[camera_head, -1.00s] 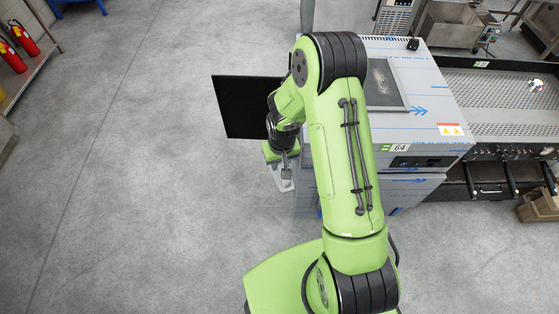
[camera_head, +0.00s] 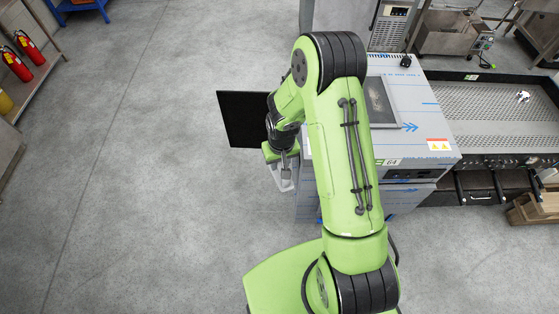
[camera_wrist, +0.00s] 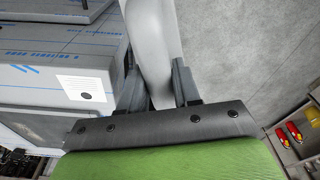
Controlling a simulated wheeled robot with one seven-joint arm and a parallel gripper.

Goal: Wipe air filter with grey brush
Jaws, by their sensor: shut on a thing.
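My gripper (camera_wrist: 157,88) is shut on a smooth grey thing (camera_wrist: 150,40), which I take to be the grey brush. It stretches away from the fingers past the wrist view's top edge, so its far end and any bristles are out of view. In the head view my gripper (camera_head: 281,160) hangs at the left side of a steel machine, partly hidden by my arm, with a pale part of the held thing (camera_head: 285,183) below it. A dark framed panel with a dusty pale patch (camera_head: 378,98), probably the air filter, lies on the machine's top, apart from my gripper.
The blue-marked steel machine (camera_head: 425,125) stands right of my arm. A black upright panel (camera_head: 240,120) stands out on its left. A perforated counter (camera_head: 480,110) adjoins on the right, with a wooden crate (camera_head: 535,210) below. Fire extinguishers (camera_head: 30,47) stand far left. The left floor is clear.

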